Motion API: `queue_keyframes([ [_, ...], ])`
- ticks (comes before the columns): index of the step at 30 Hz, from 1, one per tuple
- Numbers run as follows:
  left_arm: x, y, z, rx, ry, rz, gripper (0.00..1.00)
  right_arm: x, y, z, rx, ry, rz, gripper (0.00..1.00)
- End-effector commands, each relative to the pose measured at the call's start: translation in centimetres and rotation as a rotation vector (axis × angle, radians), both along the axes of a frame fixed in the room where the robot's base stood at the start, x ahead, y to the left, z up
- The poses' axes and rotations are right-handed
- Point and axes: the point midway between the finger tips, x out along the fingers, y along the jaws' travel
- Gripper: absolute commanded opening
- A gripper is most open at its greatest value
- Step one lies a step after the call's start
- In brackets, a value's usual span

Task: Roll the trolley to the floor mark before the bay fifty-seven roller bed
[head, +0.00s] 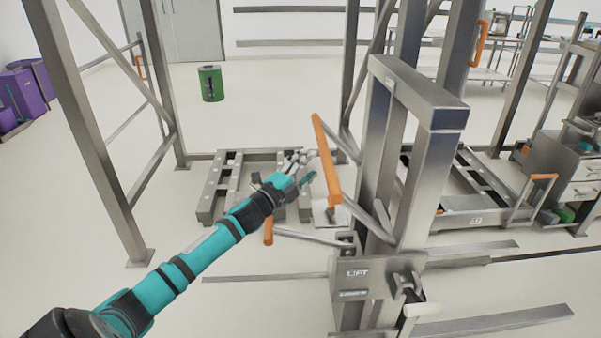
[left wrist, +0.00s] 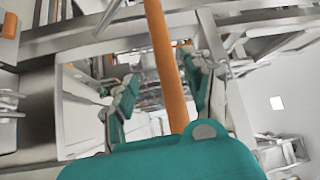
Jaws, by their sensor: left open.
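The trolley is a steel frame with a tall mast (head: 440,130), a plate lettered LIFT (head: 358,277) and orange handle grips. One long orange grip (head: 327,160) slants at its left side. My left gripper (head: 306,164) is open beside this grip. In the left wrist view the orange bar (left wrist: 168,65) runs between the two spread fingers of my left gripper (left wrist: 163,95); I cannot tell whether they touch it. A low bed (head: 472,222) with a small tag stands behind the mast on the right; its number is hard to read. I cannot make out a floor mark. My right gripper is out of view.
Another low steel bed (head: 212,205) stands behind my left gripper. Steel posts (head: 90,130) rise at the left. A green bin (head: 210,84) and purple boxes (head: 28,90) stand farther back. A drawer cabinet (head: 578,175) is at the right. Floor at the lower left is clear.

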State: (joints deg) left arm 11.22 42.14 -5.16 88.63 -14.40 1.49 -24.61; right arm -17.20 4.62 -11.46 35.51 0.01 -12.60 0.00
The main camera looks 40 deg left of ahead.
Motion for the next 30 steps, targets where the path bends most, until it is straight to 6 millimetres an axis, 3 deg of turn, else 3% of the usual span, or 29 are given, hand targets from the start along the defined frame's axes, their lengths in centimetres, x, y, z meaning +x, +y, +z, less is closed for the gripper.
queue_keyframes([
  [6, -2.5, 0.2, -0.4, 0.0, 0.001, 0.0, 0.51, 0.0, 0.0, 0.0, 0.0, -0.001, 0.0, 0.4],
  [17, -2.9, 0.3, -0.4, 0.001, 0.0, 0.001, 0.5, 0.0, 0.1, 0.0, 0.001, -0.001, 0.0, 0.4],
  [24, -2.9, 0.3, -0.7, -0.004, 0.006, 0.003, 0.19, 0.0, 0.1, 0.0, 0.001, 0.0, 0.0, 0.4],
  [26, -2.9, 0.5, -2.0, -0.023, 0.027, 0.011, 0.11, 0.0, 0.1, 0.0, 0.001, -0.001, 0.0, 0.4],
  [27, -3.0, 0.8, -3.7, -0.048, 0.056, 0.023, 0.06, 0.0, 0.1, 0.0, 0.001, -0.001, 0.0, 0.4],
  [29, -3.4, 1.3, -7.6, -0.108, 0.121, 0.051, 0.0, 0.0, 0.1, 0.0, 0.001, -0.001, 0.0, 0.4],
  [30, -3.8, 1.6, -11.0, -0.159, 0.177, 0.077, 0.0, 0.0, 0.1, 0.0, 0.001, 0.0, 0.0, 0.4],
])
